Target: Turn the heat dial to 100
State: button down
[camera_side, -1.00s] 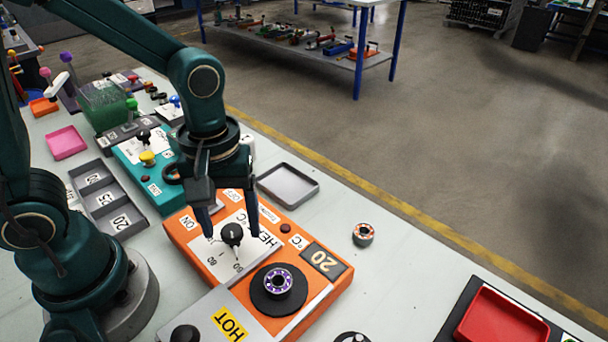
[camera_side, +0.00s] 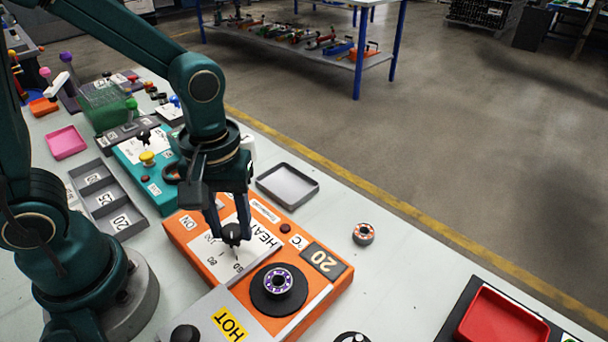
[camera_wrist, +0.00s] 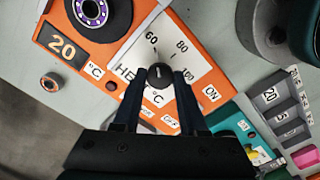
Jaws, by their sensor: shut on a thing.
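The heat dial is a small black knob (camera_side: 232,233) with a pointer, on the white scale of the orange heater box (camera_side: 184,238). Its scale shows 60 and 80 in both views; I cannot read exactly where the pointer stands. My gripper (camera_side: 229,232) points down over the box and is shut on the knob. In the wrist view the two dark fingers (camera_wrist: 160,75) lie on either side of the knob (camera_wrist: 160,70) at its lower part. The heater's display (camera_side: 320,261) reads 20. The fingers partly cover the scale.
A purple-and-white ring (camera_side: 278,281) sits on the black round plate of the heater. A HOT label (camera_side: 230,324) is on the grey panel in front. A teal box (camera_side: 150,185) and an empty grey tray (camera_side: 288,185) stand behind. An orange-and-white ring (camera_side: 363,234) lies at right.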

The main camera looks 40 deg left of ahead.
aim_at(231, 230)
jog(key=m, duration=1.7)
jog(key=shift+m, duration=0.4)
jog(key=m, duration=0.5)
dwell(0.3)
jog(key=shift+c, duration=2.2)
grip_release()
jog(key=shift+r, duration=2.55)
